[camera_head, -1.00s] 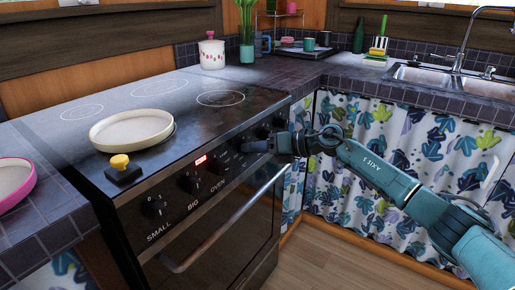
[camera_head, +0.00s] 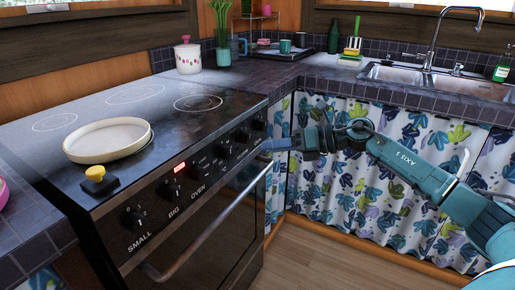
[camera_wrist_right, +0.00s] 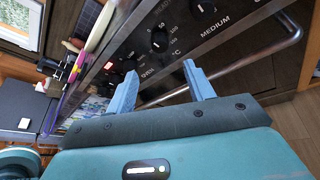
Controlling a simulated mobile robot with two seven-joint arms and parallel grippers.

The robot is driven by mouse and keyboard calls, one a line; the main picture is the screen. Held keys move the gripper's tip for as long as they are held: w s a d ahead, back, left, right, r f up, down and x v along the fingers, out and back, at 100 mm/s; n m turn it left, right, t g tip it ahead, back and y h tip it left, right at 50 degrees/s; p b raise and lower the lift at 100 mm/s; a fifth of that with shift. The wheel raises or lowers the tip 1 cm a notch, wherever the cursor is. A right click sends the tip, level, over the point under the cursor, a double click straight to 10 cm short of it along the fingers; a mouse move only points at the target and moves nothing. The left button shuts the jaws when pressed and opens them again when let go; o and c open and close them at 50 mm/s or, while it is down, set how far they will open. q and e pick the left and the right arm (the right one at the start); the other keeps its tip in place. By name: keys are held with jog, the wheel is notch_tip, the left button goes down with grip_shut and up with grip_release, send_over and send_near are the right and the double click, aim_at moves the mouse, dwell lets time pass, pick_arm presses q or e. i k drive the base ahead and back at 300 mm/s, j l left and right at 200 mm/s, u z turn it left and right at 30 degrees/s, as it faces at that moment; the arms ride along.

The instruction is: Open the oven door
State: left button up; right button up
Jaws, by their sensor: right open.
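The oven door (camera_head: 225,250) is shut; it is the dark front panel below the knobs. Its long metal handle (camera_head: 205,232) runs along the top of the door and also shows in the right wrist view (camera_wrist_right: 245,63). My right gripper (camera_head: 266,147) is at the far end of the handle, just below the control panel. In the right wrist view its two blue fingers (camera_wrist_right: 161,70) are apart, with the handle crossing behind or between them; I cannot tell whether they touch it. My left gripper is not in view.
Knobs (camera_head: 133,216) line the panel close to the gripper. A shallow cream dish (camera_head: 108,140) and a yellow-topped black item (camera_head: 97,180) sit on the stove top. A patterned curtain (camera_head: 345,185) hangs under the sink counter. The wooden floor (camera_head: 320,262) before the oven is clear.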

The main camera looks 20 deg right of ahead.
aim_at(210, 246)
jog(key=k+l, duration=0.2)
jog(key=l, duration=0.2)
jog(key=k+l, duration=0.2)
jog(key=l, duration=0.2)
jog(key=k+l, duration=0.2)
jog(key=l, duration=0.2)
